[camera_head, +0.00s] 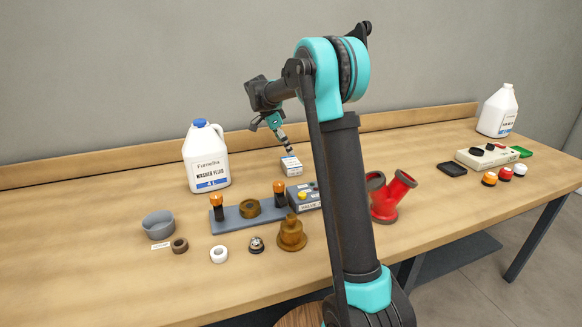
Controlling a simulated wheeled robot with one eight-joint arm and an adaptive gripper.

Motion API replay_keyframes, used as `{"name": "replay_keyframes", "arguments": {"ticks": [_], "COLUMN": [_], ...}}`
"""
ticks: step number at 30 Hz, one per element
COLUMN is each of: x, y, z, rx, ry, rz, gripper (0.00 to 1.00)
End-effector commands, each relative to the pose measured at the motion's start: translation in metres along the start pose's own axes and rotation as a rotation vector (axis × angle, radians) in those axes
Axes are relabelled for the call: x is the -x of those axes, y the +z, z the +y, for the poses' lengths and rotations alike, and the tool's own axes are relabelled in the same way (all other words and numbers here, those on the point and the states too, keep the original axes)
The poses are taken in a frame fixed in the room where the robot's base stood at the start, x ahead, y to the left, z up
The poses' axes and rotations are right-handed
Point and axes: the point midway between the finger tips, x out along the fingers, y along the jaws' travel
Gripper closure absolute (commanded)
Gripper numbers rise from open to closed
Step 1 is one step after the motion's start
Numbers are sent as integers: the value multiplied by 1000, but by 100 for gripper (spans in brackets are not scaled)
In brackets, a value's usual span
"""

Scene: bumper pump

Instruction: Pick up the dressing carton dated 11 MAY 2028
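A small white carton (291,166) with a blue band stands on the wooden table, right of the washer fluid jug. Its printing is too small to read, so I cannot tell its date. My gripper (289,148) points down just above the carton's top. Its fingers look narrow from this side, and I cannot tell whether they are open or shut or whether they touch the carton.
A washer fluid jug (207,157) stands left of the carton. A grey base (232,219) with orange-topped posts and a grey box (304,197) are in front. A red branched fitting (386,197) stands right of my arm. Another jug (498,111) is far right.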

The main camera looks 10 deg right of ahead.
Motion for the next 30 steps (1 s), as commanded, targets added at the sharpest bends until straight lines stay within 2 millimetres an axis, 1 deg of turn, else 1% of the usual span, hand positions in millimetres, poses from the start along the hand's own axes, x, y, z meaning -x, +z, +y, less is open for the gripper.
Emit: {"name": "replay_keyframes", "arguments": {"ticks": [1,3,6,11,18,21,24,30], "x": [-9,-18,-26,-35,-68,-77,-81,-81], "y": [0,0,0,1,8,8,8,8], "z": [0,0,0,0,0,1,1,1], "rx": [-1,-2,-2,-1,-1,-1,0,0], "ry": [1,1,1,1,1,0,0,0], "rz": [0,0,0,0,0,0,0,0], "gripper": [0,0,0,0,0,0,0,0]}}
